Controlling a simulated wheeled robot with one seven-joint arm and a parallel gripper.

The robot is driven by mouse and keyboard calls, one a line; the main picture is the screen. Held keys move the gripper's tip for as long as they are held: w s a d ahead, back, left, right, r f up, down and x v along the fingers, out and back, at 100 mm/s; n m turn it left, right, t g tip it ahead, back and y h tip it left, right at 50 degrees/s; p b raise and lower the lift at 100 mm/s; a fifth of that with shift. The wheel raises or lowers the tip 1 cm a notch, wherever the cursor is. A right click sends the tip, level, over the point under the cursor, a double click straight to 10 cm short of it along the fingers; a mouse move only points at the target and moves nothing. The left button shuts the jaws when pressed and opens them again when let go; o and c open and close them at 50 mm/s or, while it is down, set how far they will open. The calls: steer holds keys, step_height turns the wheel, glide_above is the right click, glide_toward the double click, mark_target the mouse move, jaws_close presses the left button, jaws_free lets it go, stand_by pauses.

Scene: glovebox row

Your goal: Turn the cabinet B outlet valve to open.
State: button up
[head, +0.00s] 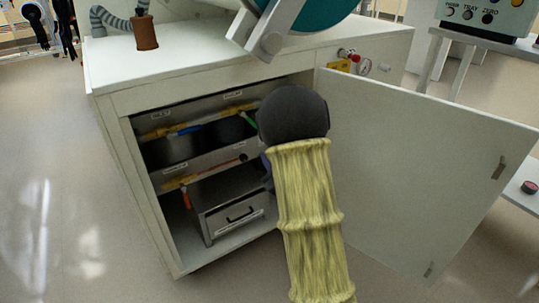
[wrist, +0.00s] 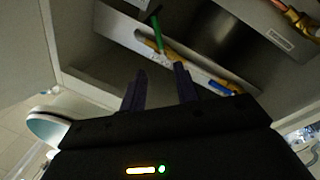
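The open cabinet (head: 125,160) holds valve lines on its shelves. A green lever (head: 250,118) shows on the upper line, just left of my dark wrist; it also stands out in the wrist view (wrist: 153,32). A blue lever (head: 187,130) lies along the same yellow line, seen again in the wrist view (wrist: 222,88). An orange lever (head: 187,199) hangs from the lower line. The labels are too small to read, so I cannot tell which valve is cabinet B's outlet. My gripper (wrist: 160,69) is open and empty, its fingers pointing at the green lever, apart from it. My wrist hides it in the head view.
The cabinet door (head: 420,165) stands wide open to the right of my arm. A grey drawer unit (head: 238,213) sits on the cabinet floor. A gauge (head: 363,66) and red knob are on the cabinet's side. Open floor (head: 60,190) lies to the left.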

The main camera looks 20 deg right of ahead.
steer(key=shift+s, duration=0.2)
steer(key=shift+d, duration=0.1)
steer(key=c, duration=0.5)
steer(key=shift+r+p, duration=0.3)
steer(key=shift+p, duration=0.1)
jaws_close()
steer(key=s+a+r+m+g+p, duration=0.2)
steer(key=s+a+g+p, duration=0.1)
steer(key=s+g+p, duration=0.2)
steer(key=s+a+r+m+g+p, duration=0.3)
steer(key=s+g+p, duration=0.3)
steer(key=s, duration=0.4)
steer(key=s+a+r+m+g+h+p, duration=0.1)
steer(key=s+a+r+m+g+p, duration=0.2)
steer(key=s, duration=0.4)
steer(key=a+g+p, duration=0.1)
steer(key=g+p, duration=0.1)
steer(key=shift+s+a+r+g+p, duration=0.15)
steer(key=shift+a+r+g+p, duration=0.15)
steer(key=shift+g, duration=0.1)
